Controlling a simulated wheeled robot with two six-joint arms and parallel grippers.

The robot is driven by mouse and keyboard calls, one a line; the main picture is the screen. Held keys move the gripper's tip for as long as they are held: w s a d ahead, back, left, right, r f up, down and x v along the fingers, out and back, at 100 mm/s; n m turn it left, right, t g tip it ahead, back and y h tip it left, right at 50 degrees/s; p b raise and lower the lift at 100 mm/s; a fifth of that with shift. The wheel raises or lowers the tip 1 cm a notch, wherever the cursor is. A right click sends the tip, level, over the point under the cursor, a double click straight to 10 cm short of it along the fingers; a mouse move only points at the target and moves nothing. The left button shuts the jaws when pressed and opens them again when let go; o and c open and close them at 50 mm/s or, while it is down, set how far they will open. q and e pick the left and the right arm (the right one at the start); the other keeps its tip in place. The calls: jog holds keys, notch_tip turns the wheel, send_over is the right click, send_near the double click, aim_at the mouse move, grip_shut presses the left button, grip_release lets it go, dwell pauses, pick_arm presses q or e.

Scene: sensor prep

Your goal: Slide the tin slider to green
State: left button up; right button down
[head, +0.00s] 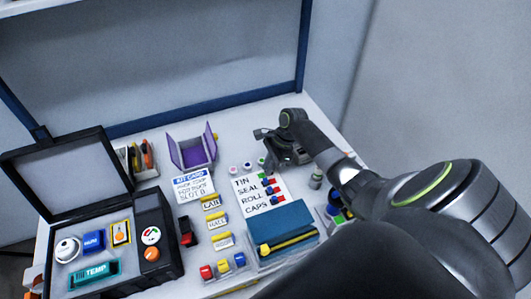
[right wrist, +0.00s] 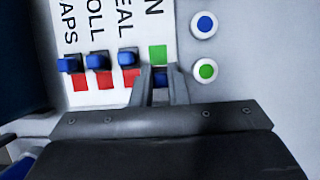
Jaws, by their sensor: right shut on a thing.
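The white slider board (head: 246,188) lies on the table with rows labelled TIN, SEAL, ROLL and CAPS. In the right wrist view, the tin slider's blue knob (right wrist: 160,77) sits between the fingers of my right gripper (right wrist: 160,85), which is shut on it. The tin row's green patch (right wrist: 158,54) is uncovered, just beyond the knob. The knob is on the opposite end, where the other rows show red. In the head view my right gripper (head: 270,165) hides most of the tin row. My left gripper is out of view.
The other rows show blue knobs (right wrist: 127,57) beside red patches (right wrist: 132,79). Round blue (right wrist: 204,25) and green (right wrist: 205,70) buttons stand close to the gripper. A teal box (head: 283,232), a purple holder (head: 192,152) and an open black case (head: 158,222) are on the table.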

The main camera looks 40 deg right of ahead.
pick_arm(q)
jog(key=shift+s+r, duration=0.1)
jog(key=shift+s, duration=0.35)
pick_arm(e)
jog(key=shift+d, duration=0.15)
jog(key=c, duration=1.7)
grip_release()
jog(key=shift+s+d, duration=0.1)
jog(key=shift+d, duration=0.05)
pick_arm(q)
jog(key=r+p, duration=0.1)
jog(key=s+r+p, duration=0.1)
jog(key=p, duration=0.1)
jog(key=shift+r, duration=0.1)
pick_arm(e)
jog(key=v, duration=1.7)
jog(key=shift+r, duration=0.25)
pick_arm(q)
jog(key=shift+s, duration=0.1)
pick_arm(e)
jog(key=shift+s+f, duration=0.1)
jog(key=shift+s, duration=0.05)
